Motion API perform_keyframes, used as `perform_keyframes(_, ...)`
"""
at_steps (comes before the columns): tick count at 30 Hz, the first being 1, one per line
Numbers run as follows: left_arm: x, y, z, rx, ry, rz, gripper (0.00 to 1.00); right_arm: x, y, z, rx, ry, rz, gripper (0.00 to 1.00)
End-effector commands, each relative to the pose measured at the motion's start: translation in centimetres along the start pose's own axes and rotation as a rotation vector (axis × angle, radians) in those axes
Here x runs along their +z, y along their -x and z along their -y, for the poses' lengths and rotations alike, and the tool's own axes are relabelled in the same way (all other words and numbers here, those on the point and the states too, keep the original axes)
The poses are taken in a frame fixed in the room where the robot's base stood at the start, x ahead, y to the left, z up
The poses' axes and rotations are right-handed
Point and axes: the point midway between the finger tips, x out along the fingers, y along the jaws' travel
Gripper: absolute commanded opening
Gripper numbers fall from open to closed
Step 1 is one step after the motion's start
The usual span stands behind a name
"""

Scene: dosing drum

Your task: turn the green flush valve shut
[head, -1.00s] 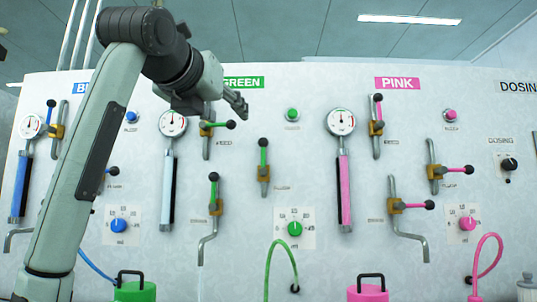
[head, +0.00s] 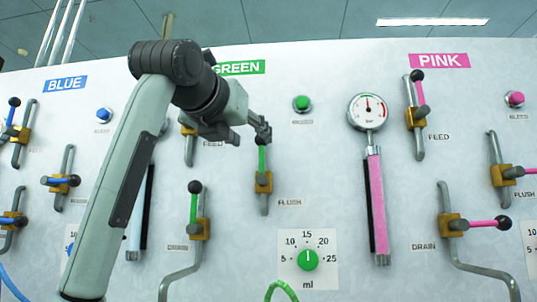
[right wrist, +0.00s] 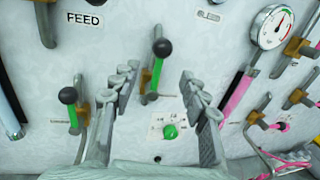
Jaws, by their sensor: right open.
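The green flush valve (head: 263,180) is a brass block on a short grey pipe, under the GREEN sign. Its green lever points up, in line with the pipe. My left gripper is not in view.
The green drain valve (head: 196,222), lever up, is left of and below the flush valve. The green feed valve (head: 190,130) is partly hidden behind my right arm. A green dosing dial (head: 307,260) sits below right. A pink gauge (head: 368,110) is farther right.

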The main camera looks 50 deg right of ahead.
Motion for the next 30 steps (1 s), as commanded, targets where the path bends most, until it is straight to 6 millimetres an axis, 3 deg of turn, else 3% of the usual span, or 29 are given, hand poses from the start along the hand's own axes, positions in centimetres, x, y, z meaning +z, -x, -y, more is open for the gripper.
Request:
perform_keyframes(5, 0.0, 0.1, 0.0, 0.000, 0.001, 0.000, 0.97, 0.0, -0.5, 0.0, -0.001, 0.001, 0.000, 0.45)
perform_keyframes(18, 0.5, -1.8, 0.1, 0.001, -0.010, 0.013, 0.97, 0.1, -6.8, 0.1, -0.002, 0.000, 0.000, 0.45)
perform_keyframes(30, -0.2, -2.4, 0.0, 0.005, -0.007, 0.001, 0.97, 0.0, -7.8, 0.0, 0.000, 0.000, 0.000, 0.45)
